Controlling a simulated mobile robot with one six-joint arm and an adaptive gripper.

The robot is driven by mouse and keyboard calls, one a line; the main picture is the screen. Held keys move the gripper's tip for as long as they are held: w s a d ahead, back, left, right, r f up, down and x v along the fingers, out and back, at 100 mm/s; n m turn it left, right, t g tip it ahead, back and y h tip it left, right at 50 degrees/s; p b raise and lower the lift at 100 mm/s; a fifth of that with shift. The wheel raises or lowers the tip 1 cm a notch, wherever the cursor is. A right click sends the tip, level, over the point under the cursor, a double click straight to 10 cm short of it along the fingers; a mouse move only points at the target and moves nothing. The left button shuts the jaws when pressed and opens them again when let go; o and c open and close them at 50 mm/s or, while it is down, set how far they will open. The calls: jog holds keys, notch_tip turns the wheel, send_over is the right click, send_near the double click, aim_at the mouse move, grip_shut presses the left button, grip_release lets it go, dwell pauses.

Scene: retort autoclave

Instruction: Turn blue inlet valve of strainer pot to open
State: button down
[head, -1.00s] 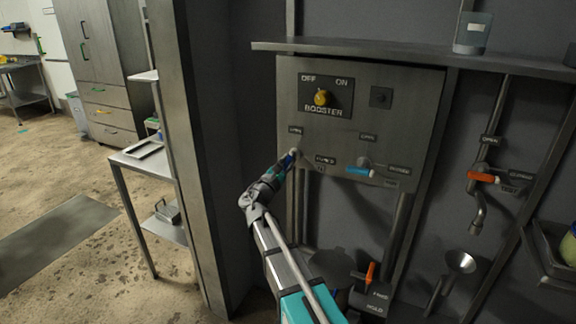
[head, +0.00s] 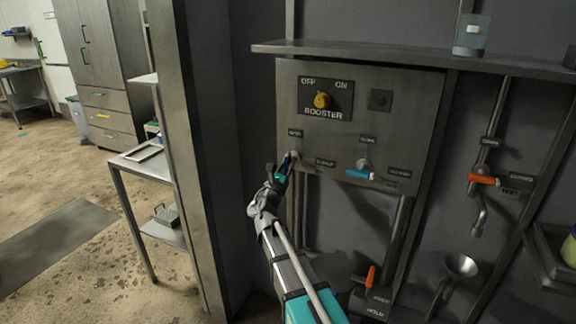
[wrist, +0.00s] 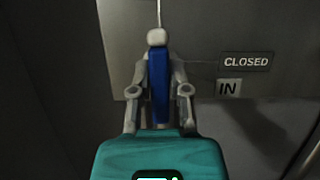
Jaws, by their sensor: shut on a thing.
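The blue inlet valve handle (head: 287,160) is on the left of the grey wall panel. In the wrist view the blue handle (wrist: 159,92) hangs down from a pale round hub, roughly upright in the picture. My gripper (head: 283,172) is at the handle from below. In the wrist view my gripper (wrist: 159,80) has one finger on each side of the handle and is shut on it. A CLOSED label (wrist: 246,62) and an IN label (wrist: 229,88) are right of the hub. A small label (head: 295,133) sits above the hub in the head view.
A light-blue valve handle (head: 360,174) lies sideways on the same panel, to the right. A yellow BOOSTER knob (head: 322,100) is above. An orange-handled tap (head: 483,179) and a funnel (head: 462,266) are farther right. A shelf (head: 400,53) juts out above the panel.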

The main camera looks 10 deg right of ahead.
jog(key=c, duration=0.6)
grip_release()
jog(key=shift+m, duration=0.5)
